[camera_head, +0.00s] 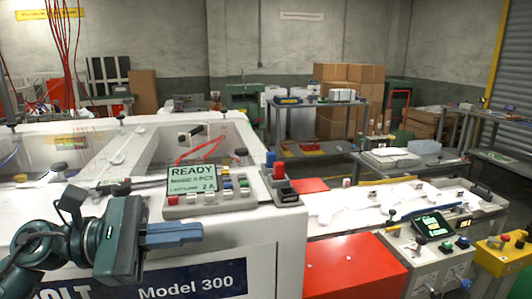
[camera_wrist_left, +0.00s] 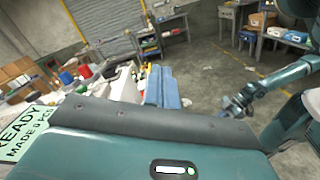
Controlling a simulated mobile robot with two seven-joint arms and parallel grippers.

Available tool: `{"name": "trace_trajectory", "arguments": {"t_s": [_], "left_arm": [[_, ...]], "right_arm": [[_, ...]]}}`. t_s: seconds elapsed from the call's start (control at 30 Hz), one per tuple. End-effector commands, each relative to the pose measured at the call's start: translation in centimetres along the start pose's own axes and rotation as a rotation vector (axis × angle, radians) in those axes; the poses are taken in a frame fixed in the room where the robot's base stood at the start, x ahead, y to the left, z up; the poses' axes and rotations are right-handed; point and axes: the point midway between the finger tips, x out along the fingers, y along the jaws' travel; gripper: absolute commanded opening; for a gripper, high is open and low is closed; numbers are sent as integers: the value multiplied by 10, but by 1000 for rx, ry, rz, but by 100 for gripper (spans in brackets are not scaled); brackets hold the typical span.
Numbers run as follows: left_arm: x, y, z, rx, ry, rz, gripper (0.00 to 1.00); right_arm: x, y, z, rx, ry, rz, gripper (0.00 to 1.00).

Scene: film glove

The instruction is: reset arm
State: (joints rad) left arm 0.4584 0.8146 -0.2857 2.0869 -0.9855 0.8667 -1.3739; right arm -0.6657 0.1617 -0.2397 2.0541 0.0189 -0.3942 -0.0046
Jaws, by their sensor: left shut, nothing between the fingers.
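My left gripper (camera_head: 199,231) shows at the lower left of the head view. Its blue fingers are shut and empty, pointing right in front of the white machine's (camera_head: 262,245) "Model 300" panel. The fingers also show in the left wrist view (camera_wrist_left: 162,88), held together with nothing between them. A teal arm, which appears to be my right one, comes in from the right of the left wrist view. Its end (camera_wrist_left: 237,104) is too small to read as open or shut.
A control panel (camera_head: 208,199) with a "READY" display (camera_head: 191,178) sits close above my left gripper. Red box (camera_head: 355,266), white trays (camera_head: 345,205) and a yellow button box (camera_head: 503,257) stand to the right. Cartons (camera_head: 348,75) are at the back.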

Motion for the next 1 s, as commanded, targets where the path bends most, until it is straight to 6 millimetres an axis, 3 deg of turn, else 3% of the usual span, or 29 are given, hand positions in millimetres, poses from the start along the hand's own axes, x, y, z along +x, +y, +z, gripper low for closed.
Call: {"name": "trace_trajectory", "arguments": {"t_s": [0.03, 0.17, 0.27, 0.37, 0.4, 0.53, 0.57, 0.7, 0.8, 0.9, 1.0], "left_arm": [[5, -3, -13, -267, -113, 90, 0], [-1, 0, -56, -954, -392, 329, 0], [-17, -12, -114, -1486, -612, 529, 0], [-36, -47, -179, -1974, -841, 739, 0], [-43, -65, -202, -2136, -928, 819, 0], [-58, -140, -265, -2573, -1215, 1086, 0], [-61, -158, -275, 2621, 1265, -1134, 0], [-67, -235, -306, 2187, 1172, -1055, 0], [-67, -273, -315, 1990, 1131, -1020, 0], [-67, -293, -318, 1886, 1110, -1001, 0], [-67, -298, -319, 1862, 1106, -996, 0]], "right_arm": [[1, 1, 2, 1, -5, 3, 0], [2, 3, 6, 4, -14, 9, 0], [3, 4, 10, 7, -21, 14, 0], [4, 6, 13, 9, -28, 18, 0], [4, 6, 14, 10, -31, 19, 0], [5, 7, 17, 12, -38, 23, 0], [5, 8, 18, 13, -39, 24, 0], [6, 8, 20, 14, -44, 27, 0], [6, 9, 21, 15, -46, 28, 0], [6, 9, 22, 15, -48, 29, 0], [6, 9, 22, 15, -48, 29, 0]]}}
